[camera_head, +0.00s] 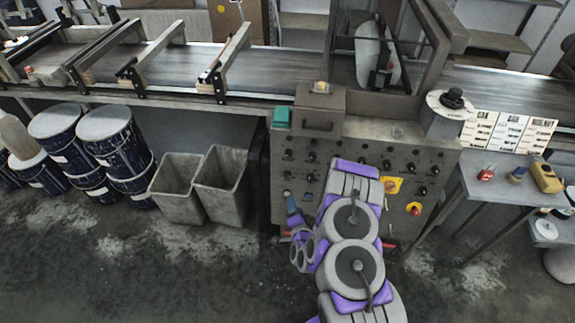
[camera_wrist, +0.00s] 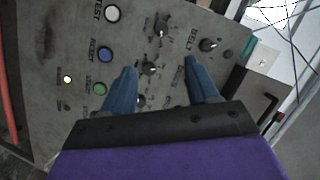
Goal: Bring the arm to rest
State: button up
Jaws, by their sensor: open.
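My gripper (camera_wrist: 160,68) is open, its two blue fingers spread apart with nothing between them. In the wrist view the fingers point at the grey control panel (camera_wrist: 45,40), over its knobs and labels. A black knob (camera_wrist: 162,27) shows a little beyond the gap between the fingertips. I cannot tell whether the fingers touch the panel. In the head view a blue finger of my gripper (camera_head: 293,212) shows low in front of the left side of the control panel (camera_head: 345,150). My arm extends in front of the panel and hides part of it.
A conveyor (camera_head: 260,72) runs behind the panel. Two grey bins (camera_head: 222,190) and several dark blue drums (camera_head: 112,145) stand at left. A side table (camera_head: 500,180) with small items stands at right. Floor in front of the bins is clear.

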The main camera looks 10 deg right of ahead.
jog(key=w+a+r+n+g+y, duration=0.3)
jog(key=a+r+n+g, duration=0.15)
jog(key=r, duration=0.25)
jog(key=s+r+n+g, duration=0.45)
jog(key=s+r, duration=0.25)
jog(key=r, duration=0.3)
jog(key=s+d+r+n+g+h, duration=0.1)
jog(key=s+d+r+g, duration=0.1)
jog(key=s+r, duration=0.4)
jog(key=s+d+r+n+g+h, duration=0.1)
jog(key=s+r, duration=0.5)
jog(key=s, duration=1.1)
jog(key=s+d+r+n+g, duration=0.2)
jog(key=s+r, duration=0.5)
jog(key=s, duration=0.4)
jog(key=d+g, duration=0.1)
jog(key=g, duration=0.1)
jog(key=shift+s+g+h, duration=0.35)
jog(key=shift+g+h, duration=0.05)
jog(key=shift+d, duration=0.1)
